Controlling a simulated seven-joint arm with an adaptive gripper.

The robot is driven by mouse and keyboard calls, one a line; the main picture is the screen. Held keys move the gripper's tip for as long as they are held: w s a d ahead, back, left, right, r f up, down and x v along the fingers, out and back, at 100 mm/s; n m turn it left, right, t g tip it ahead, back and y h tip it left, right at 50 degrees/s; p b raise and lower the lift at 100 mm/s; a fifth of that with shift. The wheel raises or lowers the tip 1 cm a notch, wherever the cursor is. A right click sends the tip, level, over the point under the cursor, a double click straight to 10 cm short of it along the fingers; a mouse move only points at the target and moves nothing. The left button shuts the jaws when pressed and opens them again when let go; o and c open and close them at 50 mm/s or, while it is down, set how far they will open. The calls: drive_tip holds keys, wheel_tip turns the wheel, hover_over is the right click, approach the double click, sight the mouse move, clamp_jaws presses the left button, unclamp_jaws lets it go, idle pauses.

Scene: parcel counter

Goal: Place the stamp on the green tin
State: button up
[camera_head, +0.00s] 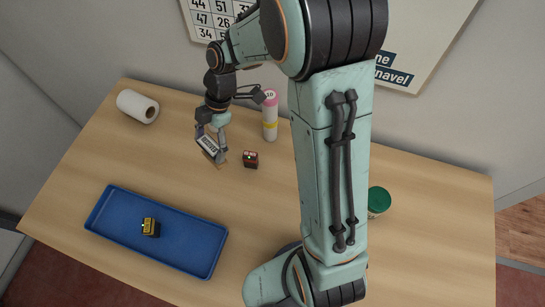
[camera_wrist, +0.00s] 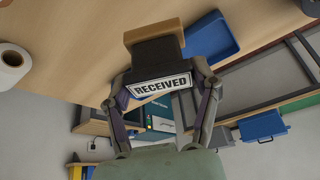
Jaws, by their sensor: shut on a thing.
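The stamp (camera_head: 210,146), with a white label reading RECEIVED, is held in my gripper (camera_head: 211,135) over the left-middle of the table. In the wrist view, the stamp (camera_wrist: 160,84) sits between both fingers, with its label towards the camera and a dark block with a tan end beyond it. My gripper also shows there (camera_wrist: 163,98), shut on the stamp. The stamp is tilted; its height above the table is hard to tell. The green tin (camera_head: 379,199) stands on the table at the right, beside my arm, which may hide part of it. It is well apart from the gripper.
A white roll (camera_head: 138,106) lies at the back left. A blue tray (camera_head: 190,262) at front left holds a yellow-and-black block (camera_head: 150,227).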

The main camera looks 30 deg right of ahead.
drive_tip(key=s+d+r+m, duration=0.1)
drive_tip(key=s+d, duration=0.1)
drive_tip(key=d, duration=0.3)
drive_tip(key=s+d+m+t, duration=0.1)
drive_tip(key=s+d, duration=0.2)
drive_tip(key=d, duration=0.3)
drive_tip(key=s+d+r+m, duration=0.1)
drive_tip(key=s+d, duration=0.1)
drive_tip(key=d, duration=0.3)
drive_tip(key=m+t+h, duration=0.1)
drive_tip(key=m+t, duration=0.3)
drive_tip(key=m, duration=0.6)
hover_over(379, 198)
wheel_tip(379, 198, down, 7)
drive_tip(key=shift+r, duration=0.2)
drive_tip(key=shift+f, duration=0.15)
drive_tip(key=o, duration=1.1)
drive_tip(key=shift+o, duration=0.2)
